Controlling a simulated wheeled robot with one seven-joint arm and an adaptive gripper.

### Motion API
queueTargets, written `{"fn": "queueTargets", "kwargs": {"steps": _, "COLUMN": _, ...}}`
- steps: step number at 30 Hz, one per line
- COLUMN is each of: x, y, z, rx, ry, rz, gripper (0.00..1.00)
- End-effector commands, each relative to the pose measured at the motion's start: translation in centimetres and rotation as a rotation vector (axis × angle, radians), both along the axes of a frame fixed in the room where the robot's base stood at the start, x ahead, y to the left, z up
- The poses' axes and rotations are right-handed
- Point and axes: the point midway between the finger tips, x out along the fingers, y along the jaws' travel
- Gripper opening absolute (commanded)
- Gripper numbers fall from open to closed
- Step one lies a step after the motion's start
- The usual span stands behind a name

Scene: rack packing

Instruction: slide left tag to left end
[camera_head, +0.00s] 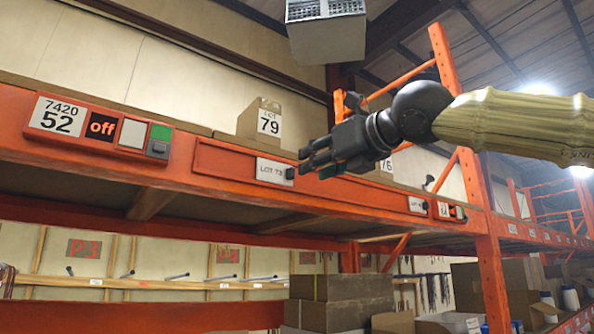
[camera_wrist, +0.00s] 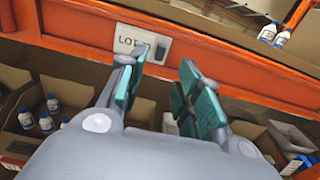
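The left tag (camera_head: 272,171), a white plate lettered LOT with a dark knob at its right side, sits in the orange rail (camera_head: 225,162) on the shelf beam. It lies some way right of the rail's left end. In the wrist view the left tag (camera_wrist: 133,42) is just beyond my fingertips. My gripper (camera_head: 312,162) is in front of the beam, close to the tag's right side. In the wrist view my gripper (camera_wrist: 160,70) has its green-padded fingers apart with nothing between them. I cannot tell whether a finger touches the knob.
A second white tag (camera_head: 417,205) sits farther right on the beam. A panel (camera_head: 100,128) marked 52 and "off" is left of the rail. A cardboard box (camera_head: 260,121) marked 79 stands on the shelf above. The beam between panel and left tag looks clear.

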Motion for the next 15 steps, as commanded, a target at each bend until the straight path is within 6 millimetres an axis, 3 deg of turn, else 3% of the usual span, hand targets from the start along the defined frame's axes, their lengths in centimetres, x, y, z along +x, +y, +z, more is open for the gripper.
{"fn": "queueTargets", "kwargs": {"steps": 6, "x": 3.0, "y": 2.2, "z": 0.2, "rx": -0.001, "ry": 0.002, "rz": 0.001, "gripper": 0.34}}
{"fn": "queueTargets", "kwargs": {"steps": 15, "x": 5.4, "y": 4.0, "z": 0.0, "rx": -0.001, "ry": 0.002, "rz": 0.003, "gripper": 0.34}}
